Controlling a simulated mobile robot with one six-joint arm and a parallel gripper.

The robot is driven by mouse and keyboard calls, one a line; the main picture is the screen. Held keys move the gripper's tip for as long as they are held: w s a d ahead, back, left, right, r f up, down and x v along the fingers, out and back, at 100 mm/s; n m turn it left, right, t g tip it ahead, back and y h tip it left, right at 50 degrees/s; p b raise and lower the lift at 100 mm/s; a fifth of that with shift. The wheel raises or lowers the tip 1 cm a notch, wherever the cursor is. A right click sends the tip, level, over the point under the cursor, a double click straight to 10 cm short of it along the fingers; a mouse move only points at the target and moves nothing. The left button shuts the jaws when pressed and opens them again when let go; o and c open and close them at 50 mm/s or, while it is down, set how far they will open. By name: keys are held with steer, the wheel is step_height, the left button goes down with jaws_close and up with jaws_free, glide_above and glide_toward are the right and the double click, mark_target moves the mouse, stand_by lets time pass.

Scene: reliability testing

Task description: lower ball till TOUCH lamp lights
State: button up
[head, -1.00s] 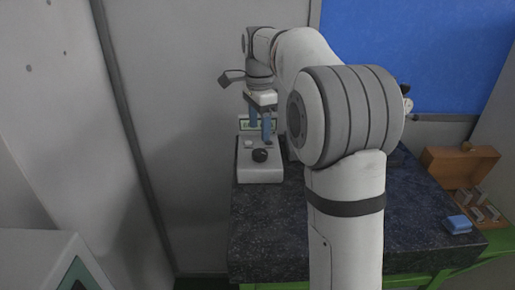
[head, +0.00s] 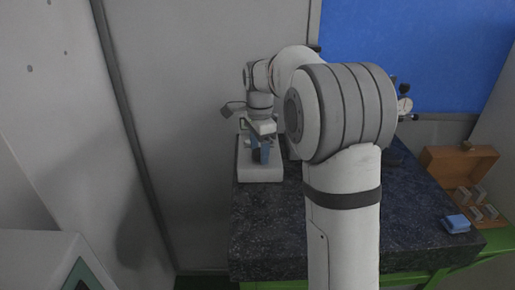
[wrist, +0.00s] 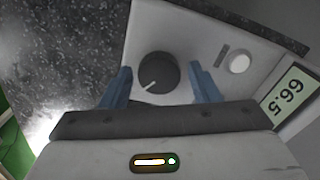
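A black knob (wrist: 158,72) with a white pointer line sits on a pale instrument (wrist: 190,30). The same instrument (head: 260,174) stands at the dark worktop's left in the head view. My gripper (wrist: 160,68) is open, its blue fingers on either side of the knob with gaps visible; in the head view my gripper (head: 260,150) covers much of the knob. A round whitish button or lamp (wrist: 240,63) shows beside a dark slot; I see no glow on it. A display (wrist: 289,93) shows tilted digits, perhaps 66.5. I cannot make out the ball or a TOUCH label.
The dark speckled worktop (head: 270,235) has free room at the front. A blue block (head: 456,224) lies at its right edge, near an open wooden case (head: 447,162) with small blocks. A dial gauge (head: 405,104) stands behind my arm. A grey wall stands left of the worktop.

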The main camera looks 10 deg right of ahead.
steer(key=c, duration=0.7)
steer(key=shift+a, duration=0.1)
steer(key=shift+c, duration=0.5)
